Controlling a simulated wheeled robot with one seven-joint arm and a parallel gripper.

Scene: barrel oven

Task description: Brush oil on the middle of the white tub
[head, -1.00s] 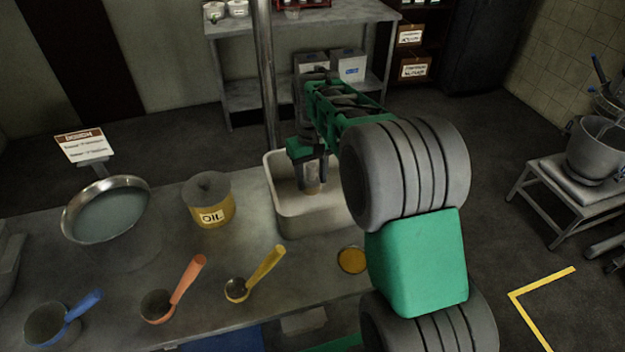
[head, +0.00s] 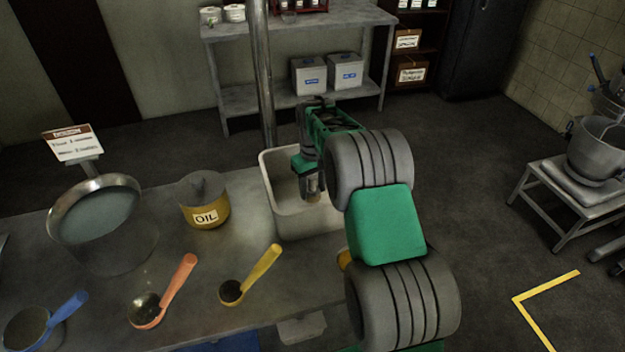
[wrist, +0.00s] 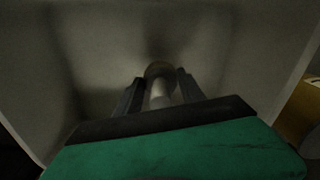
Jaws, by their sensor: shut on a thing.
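The white tub (head: 300,226) stands on the metal table, right of the oil pot. My gripper (head: 313,188) is inside the tub opening, pointing down, shut on a brush. In the wrist view my gripper (wrist: 161,92) holds the pale handle of the brush (wrist: 160,90), whose round end lies over the tub floor (wrist: 160,35). I cannot tell whether the brush touches the floor. The oil pot (head: 203,203) is yellow with a grey top and an OIL label. My arm hides the tub's right side.
Blue (head: 62,318), orange (head: 178,288) and yellow (head: 262,266) scoops lie along the table front. A metal post (head: 262,80) rises behind the tub. A yellow round thing (head: 344,260) is partly behind my arm.

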